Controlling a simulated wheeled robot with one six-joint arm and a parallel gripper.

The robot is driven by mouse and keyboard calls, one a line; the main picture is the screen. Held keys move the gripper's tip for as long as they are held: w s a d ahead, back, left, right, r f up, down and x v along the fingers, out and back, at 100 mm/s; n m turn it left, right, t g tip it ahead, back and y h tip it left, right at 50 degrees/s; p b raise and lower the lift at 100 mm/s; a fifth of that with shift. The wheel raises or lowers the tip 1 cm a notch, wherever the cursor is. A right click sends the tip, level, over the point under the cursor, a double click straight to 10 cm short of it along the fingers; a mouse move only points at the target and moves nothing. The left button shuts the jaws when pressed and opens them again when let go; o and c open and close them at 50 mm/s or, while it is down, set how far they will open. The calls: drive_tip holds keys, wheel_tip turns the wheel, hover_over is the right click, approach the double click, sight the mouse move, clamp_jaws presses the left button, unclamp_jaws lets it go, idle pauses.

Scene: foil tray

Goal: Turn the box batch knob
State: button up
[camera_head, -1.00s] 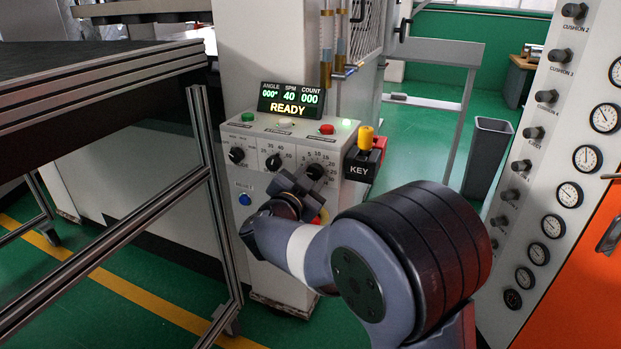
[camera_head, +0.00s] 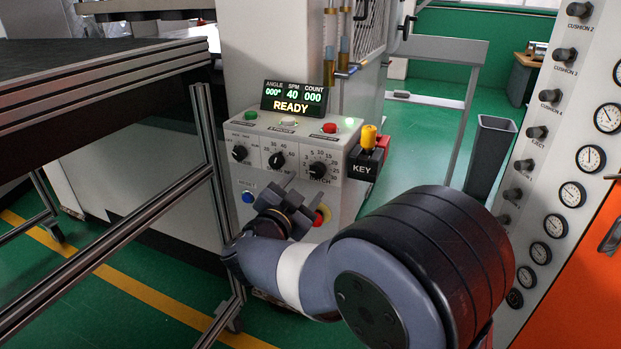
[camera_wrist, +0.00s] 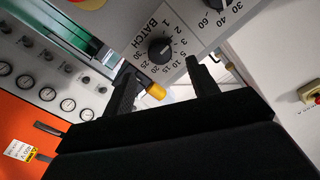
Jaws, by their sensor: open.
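The batch knob (camera_head: 318,170) is a black round knob on the right of the control panel's row of dials, with a printed number scale around it. In the wrist view the knob (camera_wrist: 159,49) sits beside the word BATCH, just beyond the gap between my fingertips. My gripper (camera_head: 292,199) is below and slightly left of the knob, in front of the panel's lower face. In the wrist view its two fingers (camera_wrist: 159,72) are spread and empty. They appear apart from the knob.
Two other dials (camera_head: 277,160) (camera_head: 240,153) sit left of the batch knob. A yellow-topped key switch (camera_head: 364,163) juts out at the right. A red-and-yellow button (camera_head: 321,214) is close to my gripper. A metal frame (camera_head: 205,130) stands at the left.

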sight(316, 173)
drive_tip(key=shift+v, duration=2.4)
drive_tip(key=shift+w, duration=0.15)
drive_tip(key=x, duration=1)
drive_tip(key=shift+w+d+b, duration=0.1)
drive_tip(key=shift+b, duration=0.25)
drive_tip(key=shift+w+d, duration=0.1)
drive_tip(key=shift+w, duration=0.15)
drive_tip(key=shift+s+n, duration=0.1)
drive_tip(key=shift+n, duration=0.2)
